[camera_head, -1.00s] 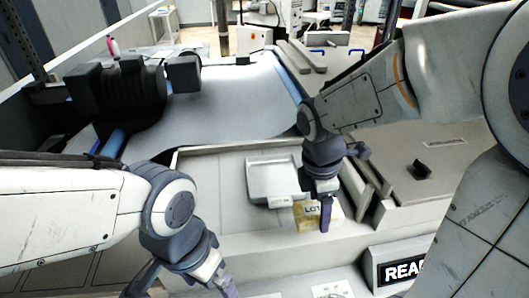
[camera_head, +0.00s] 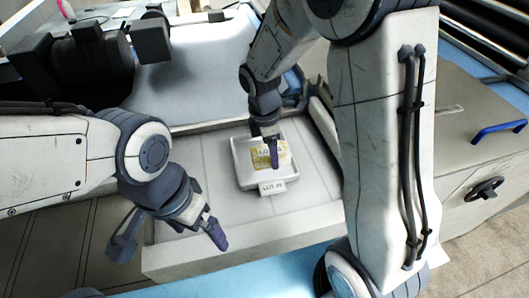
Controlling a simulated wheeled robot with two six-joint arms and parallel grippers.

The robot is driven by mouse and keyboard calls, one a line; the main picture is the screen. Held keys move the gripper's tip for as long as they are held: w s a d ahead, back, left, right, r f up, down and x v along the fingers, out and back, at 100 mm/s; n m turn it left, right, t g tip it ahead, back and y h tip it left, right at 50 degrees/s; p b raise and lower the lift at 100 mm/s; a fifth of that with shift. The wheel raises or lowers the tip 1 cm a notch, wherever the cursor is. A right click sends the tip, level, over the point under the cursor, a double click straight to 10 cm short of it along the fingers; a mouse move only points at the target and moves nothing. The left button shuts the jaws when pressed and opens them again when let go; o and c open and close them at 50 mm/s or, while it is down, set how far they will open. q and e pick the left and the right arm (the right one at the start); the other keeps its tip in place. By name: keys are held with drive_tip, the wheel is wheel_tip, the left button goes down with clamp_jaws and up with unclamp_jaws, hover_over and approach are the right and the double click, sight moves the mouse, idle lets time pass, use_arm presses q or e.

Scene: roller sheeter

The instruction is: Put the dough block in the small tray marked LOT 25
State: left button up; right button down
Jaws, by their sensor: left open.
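The small white tray (camera_head: 242,172) sits in the recessed bench area, with a tag (camera_head: 272,187) on its front edge; the tag's digits are too small to read surely. The yellowish dough block (camera_head: 262,162), with lettering on it, appears within the tray's outline. I cannot tell whether it rests on the tray floor. My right gripper (camera_head: 273,152) points down at the block, its purple fingertip in front of it; its grip is unclear. My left gripper (camera_head: 170,240) is open and empty, to the lower left of the tray.
The sheeter's pale sheet (camera_head: 195,75) and dark rollers (camera_head: 95,65) lie behind. A bench wall (camera_head: 215,252) runs along the front. A cabinet with a blue handle (camera_head: 498,131) and black knob (camera_head: 485,188) stands at right. The recess left of the tray is clear.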

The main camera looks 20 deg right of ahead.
sight(265, 157)
drive_tip(key=shift+w+a+f+p, duration=0.25)
drive_tip(key=shift+w+f, duration=0.15)
drive_tip(key=shift+w, duration=0.15)
drive_tip(key=shift+w+a+f+p, duration=0.1)
drive_tip(key=shift+w+a+f, duration=0.2)
drive_tip(key=shift+w, duration=0.25)
wheel_tip(265, 157, down, 3)
drive_tip(key=shift+f+p, duration=0.2)
drive_tip(key=shift+p, duration=0.45)
drive_tip(key=shift+f, duration=0.3)
drive_tip(key=shift+f, duration=0.2)
